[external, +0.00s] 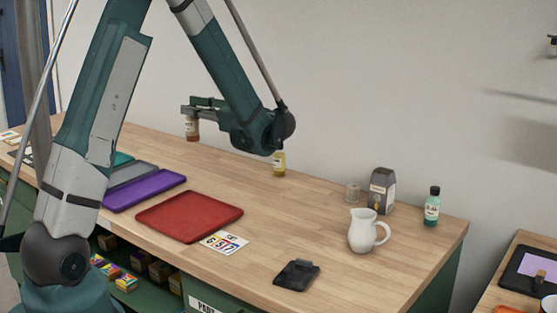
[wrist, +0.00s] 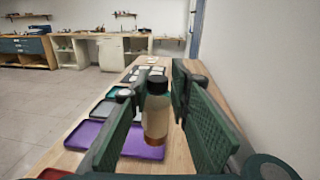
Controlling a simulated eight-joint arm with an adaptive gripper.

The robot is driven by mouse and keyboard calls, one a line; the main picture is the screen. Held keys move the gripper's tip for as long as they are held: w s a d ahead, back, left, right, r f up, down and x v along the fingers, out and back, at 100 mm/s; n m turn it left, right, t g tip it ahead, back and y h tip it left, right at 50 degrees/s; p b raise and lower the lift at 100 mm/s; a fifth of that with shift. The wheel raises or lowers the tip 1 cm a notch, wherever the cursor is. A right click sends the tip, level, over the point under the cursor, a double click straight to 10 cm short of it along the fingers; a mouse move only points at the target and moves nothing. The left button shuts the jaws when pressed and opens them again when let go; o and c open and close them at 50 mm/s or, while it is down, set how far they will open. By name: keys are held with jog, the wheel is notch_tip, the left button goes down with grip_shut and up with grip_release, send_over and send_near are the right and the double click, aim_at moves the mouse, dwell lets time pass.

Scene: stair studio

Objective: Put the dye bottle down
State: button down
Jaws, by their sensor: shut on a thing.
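The dye bottle with reddish-brown contents and a pale label (external: 192,129) hangs upright below the fingertips of my gripper (external: 190,108), which is shut on it near its top. In the wrist view the same bottle (wrist: 155,124), with a dark cap, stands between the two green finger pads. In the external view its base shows near the back edge of the wooden table (external: 330,210); I cannot tell whether it touches the tabletop.
Red (external: 190,217), purple (external: 145,191) and grey trays lie along the table. A yellow bottle (external: 279,164) stands near the wall. A black item (external: 297,276) lies in front.

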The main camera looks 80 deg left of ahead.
aim_at(194, 127)
jog(key=shift+s+n+g+h, duration=0.3)
jog(key=shift+s+h, duration=0.1)
jog(key=shift+s, duration=0.6)
notch_tip(194, 127, down, 4)
jog(key=shift+w+d+r, duration=0.1)
jog(key=shift+w+r, duration=0.05)
jog(key=shift+f, duration=0.65)
jog(key=shift+f, duration=0.1)
notch_tip(194, 127, down, 6)
jog(key=b, duration=0.1)
jog(key=shift+f, duration=0.1)
jog(key=shift+f+b, duration=0.6)
jog(key=shift+f, duration=1.2)
